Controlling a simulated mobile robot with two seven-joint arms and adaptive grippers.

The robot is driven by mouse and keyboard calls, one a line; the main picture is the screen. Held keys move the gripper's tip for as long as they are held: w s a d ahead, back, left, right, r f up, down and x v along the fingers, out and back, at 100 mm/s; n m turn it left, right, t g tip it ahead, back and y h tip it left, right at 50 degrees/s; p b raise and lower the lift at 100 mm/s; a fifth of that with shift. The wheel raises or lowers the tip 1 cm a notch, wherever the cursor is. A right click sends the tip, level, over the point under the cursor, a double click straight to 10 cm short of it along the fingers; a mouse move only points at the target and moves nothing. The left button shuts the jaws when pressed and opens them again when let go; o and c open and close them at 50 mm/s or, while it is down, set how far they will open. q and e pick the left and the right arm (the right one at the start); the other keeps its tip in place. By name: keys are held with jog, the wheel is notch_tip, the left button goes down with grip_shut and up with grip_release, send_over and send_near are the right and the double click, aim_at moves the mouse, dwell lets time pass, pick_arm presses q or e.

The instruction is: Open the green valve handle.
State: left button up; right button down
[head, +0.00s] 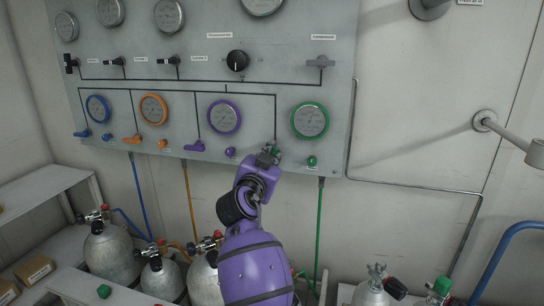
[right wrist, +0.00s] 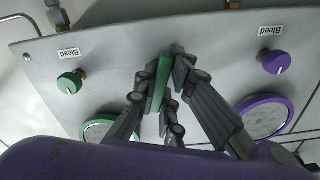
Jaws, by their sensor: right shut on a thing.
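The green valve handle (head: 277,150) is on the grey panel, below and left of the green-rimmed gauge (head: 310,121). My right gripper (head: 268,156) reaches up to it from below and hides much of it in the head view. In the right wrist view, my right gripper (right wrist: 167,85) has its dark fingers on both sides of the green handle (right wrist: 165,78), shut on it. The handle looks long and narrow there, running up and down the picture. My left gripper is in neither view.
A green bleed knob (head: 312,161) sits right of the handle and a purple bleed knob (head: 230,152) left. Purple (head: 194,147), orange (head: 132,139) and blue (head: 82,134) valve handles line the panel's lower left. Gas cylinders (head: 108,250) stand below.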

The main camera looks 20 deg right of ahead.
jog(key=shift+n, duration=0.8)
jog(key=c, duration=1.8)
grip_release()
jog(key=shift+c, duration=0.2)
jog(key=v, duration=1.2)
